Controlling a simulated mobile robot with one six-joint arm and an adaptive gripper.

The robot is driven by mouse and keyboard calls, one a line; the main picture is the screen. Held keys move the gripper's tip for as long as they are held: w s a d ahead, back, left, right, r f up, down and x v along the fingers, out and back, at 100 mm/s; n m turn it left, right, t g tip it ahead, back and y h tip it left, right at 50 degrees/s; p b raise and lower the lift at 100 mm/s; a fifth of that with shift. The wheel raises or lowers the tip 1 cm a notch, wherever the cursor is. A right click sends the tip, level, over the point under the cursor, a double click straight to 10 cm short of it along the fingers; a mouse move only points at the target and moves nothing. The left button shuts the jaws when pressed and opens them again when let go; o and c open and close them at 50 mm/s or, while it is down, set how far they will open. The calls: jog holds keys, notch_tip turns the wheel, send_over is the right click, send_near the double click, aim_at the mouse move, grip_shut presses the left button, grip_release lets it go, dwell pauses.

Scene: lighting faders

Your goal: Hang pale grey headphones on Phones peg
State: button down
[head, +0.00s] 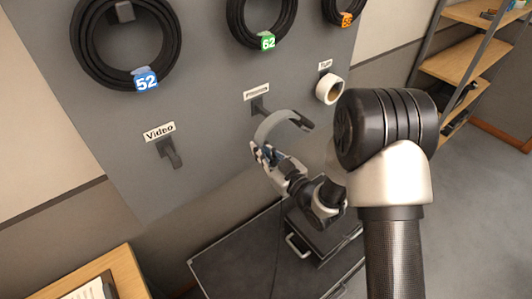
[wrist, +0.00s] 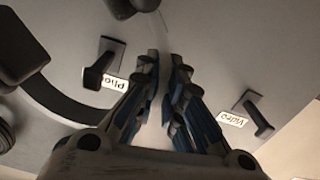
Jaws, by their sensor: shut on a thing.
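The pale grey headphones (head: 273,122) are held up in front of the grey wall board, their curved band arching to the right toward a dark end. My gripper (head: 262,153) is shut on the left part of the band. In the wrist view my gripper (wrist: 165,75) shows its blue-grey fingers closed on a pale strip. The Phones peg (head: 259,107) sticks out under its white label, just above the band in the head view. It also shows left of the fingers in the wrist view (wrist: 102,68) and looks empty. I cannot tell whether the band touches it.
The Video peg (head: 169,153) is empty at the left. A white tape roll (head: 329,90) hangs on the right peg. Black cable coils (head: 88,70) tagged 52, 62 and 55 hang above. A dark case (head: 230,262) lies below; shelves (head: 470,55) stand at the right.

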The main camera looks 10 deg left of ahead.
jog(key=shift+p+x, duration=0.4)
jog(key=shift+x, duration=3.4)
jog(key=shift+w+a+f, duration=0.1)
jog(key=shift+a+f, duration=0.05)
jog(key=shift+f, duration=0.15)
jog(key=shift+f+b, duration=0.7)
jog(key=shift+b, duration=0.25)
jog(key=shift+f, duration=0.15)
jog(key=shift+f, duration=0.2)
jog(key=c, duration=2)
grip_release()
jog(key=shift+c, duration=0.2)
jog(key=o, duration=0.4)
jog(key=shift+r, duration=0.15)
